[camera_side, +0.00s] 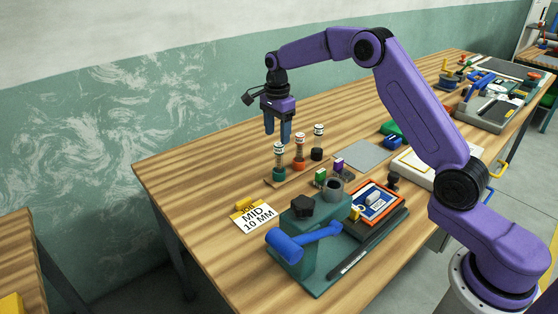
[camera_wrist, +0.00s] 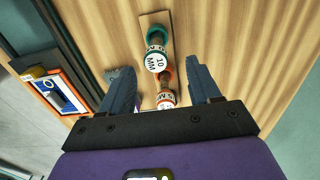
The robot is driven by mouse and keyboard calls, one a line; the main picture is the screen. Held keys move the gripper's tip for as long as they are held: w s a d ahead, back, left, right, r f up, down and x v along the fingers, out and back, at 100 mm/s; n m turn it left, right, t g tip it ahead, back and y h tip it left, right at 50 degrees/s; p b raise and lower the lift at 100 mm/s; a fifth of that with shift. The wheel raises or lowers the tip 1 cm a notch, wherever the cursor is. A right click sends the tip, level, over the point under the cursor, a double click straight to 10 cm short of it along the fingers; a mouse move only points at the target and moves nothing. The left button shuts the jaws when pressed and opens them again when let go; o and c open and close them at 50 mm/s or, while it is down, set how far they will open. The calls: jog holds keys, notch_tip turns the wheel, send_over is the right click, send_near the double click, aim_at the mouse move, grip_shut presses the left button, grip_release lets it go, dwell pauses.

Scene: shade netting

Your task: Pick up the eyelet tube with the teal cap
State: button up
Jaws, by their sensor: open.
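The eyelet tube with the teal cap (camera_side: 279,163) stands upright at the near left end of a wooden strip, its teal part low and its white labelled end up. In the wrist view its round top (camera_wrist: 156,62) reads "10 MM", with a teal ring (camera_wrist: 158,31) behind it. An orange-ringed tube (camera_side: 299,152) stands beside it and also shows in the wrist view (camera_wrist: 166,98). A black-based tube (camera_side: 317,153) is third in the row. My gripper (camera_side: 277,139) is open and empty, pointing down just above the teal tube. In the wrist view its fingers (camera_wrist: 157,68) flank the row, apart from it.
A yellow-and-white "MID 10 MM" card (camera_side: 254,217) lies in front. A teal press with a blue handle (camera_side: 303,242) stands at the front, next to an orange-framed tray (camera_side: 377,203). A grey sheet (camera_side: 368,156) lies right of the tubes. The table's left part is clear.

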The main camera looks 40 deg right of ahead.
aim_at(279, 144)
jog(key=shift+s+f, duration=0.15)
jog(key=shift+f, duration=1.6)
jog(key=shift+s+f, duration=0.15)
jog(key=shift+f, duration=1.55)
jog(key=c, duration=1.1)
